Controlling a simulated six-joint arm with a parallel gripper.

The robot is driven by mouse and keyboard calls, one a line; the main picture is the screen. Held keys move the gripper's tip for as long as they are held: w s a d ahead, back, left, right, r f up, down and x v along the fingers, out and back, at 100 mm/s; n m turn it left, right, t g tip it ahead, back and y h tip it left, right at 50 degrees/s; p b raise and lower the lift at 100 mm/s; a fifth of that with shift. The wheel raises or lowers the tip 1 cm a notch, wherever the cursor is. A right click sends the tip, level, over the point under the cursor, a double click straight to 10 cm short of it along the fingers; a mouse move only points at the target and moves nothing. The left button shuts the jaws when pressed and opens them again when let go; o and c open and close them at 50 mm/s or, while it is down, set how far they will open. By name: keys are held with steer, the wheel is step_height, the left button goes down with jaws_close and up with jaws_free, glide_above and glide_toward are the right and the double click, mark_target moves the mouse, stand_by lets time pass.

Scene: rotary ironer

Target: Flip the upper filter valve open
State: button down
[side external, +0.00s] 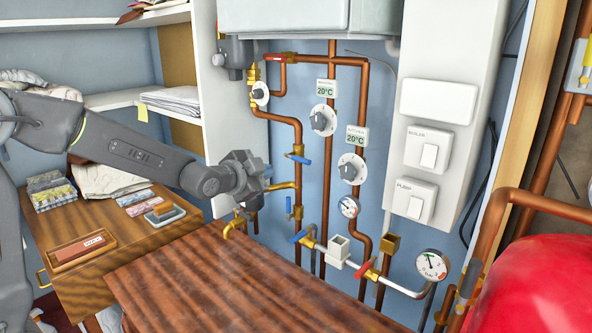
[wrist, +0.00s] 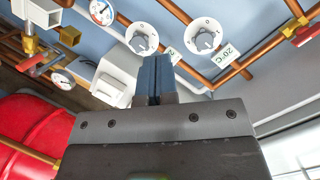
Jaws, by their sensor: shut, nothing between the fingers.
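My gripper (side external: 262,172) is in front of the pipework, left of the vertical copper pipes; in the wrist view its blue-grey fingers (wrist: 157,75) are together and empty. No label shows which one is the upper filter valve. The wrist view shows a red lever (wrist: 306,36).
A wooden counter (side external: 225,285) lies below my gripper. A red tank (side external: 530,285) stands at the lower right.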

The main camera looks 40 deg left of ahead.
steer(key=w+a+f+m+t, duration=0.3)
steer(key=w+f, duration=0.1)
steer(key=w, duration=0.2)
steer(key=m+t+h, duration=0.2)
steer(key=m+t, duration=0.5)
glide_toward(297, 159)
steer(key=d+v, duration=0.2)
steer(key=v, duration=0.5)
steer(key=shift+w+a, duration=0.1)
steer(key=shift+a, duration=0.1)
steer(key=shift+w, duration=0.15)
steer(key=x, duration=1.3)
steer(key=shift+w, duration=0.4)
